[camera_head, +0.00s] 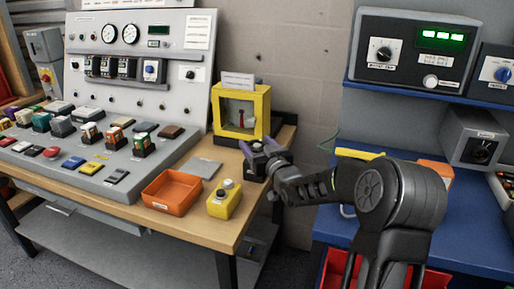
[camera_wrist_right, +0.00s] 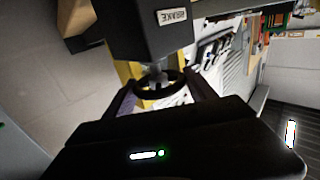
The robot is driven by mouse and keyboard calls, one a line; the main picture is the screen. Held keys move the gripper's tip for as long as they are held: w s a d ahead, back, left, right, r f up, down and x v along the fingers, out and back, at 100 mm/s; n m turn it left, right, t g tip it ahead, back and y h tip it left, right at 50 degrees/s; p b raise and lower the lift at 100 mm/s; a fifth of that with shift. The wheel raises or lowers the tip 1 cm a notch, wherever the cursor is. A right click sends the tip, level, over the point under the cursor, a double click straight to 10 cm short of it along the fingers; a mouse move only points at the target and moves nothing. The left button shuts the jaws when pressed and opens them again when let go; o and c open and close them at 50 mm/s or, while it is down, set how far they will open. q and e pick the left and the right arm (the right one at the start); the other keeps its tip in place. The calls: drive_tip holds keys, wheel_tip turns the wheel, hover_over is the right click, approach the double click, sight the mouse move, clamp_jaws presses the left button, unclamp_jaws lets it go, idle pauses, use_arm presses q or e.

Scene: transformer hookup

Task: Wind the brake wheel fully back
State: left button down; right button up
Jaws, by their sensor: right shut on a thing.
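The brake wheel (camera_wrist_right: 158,94) is a black ring on a short grey shaft, in the right wrist view. It comes out of a dark box (camera_wrist_right: 125,22) with a white label reading BRAKE (camera_wrist_right: 173,16). My right gripper (camera_wrist_right: 160,90) is shut on the wheel, with one finger on each side of it. In the head view my right gripper (camera_head: 266,150) is at the table's right end, in front of the yellow frame, and largely hides the wheel. The wheel's turn angle cannot be read. My left gripper is not in view.
A yellow-framed box (camera_head: 241,112) stands just behind my right gripper. An orange tray (camera_head: 172,189) and a yellow button box (camera_head: 224,199) sit at the table's front edge. A sloped grey console (camera_head: 90,155) fills the left. A blue bench (camera_head: 470,235) stands on the right.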

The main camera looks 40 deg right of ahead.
sight(262, 150)
drive_tip(key=o, duration=1.4)
drive_tip(key=shift+b+v, duration=0.3)
drive_tip(key=shift+v, duration=3.65)
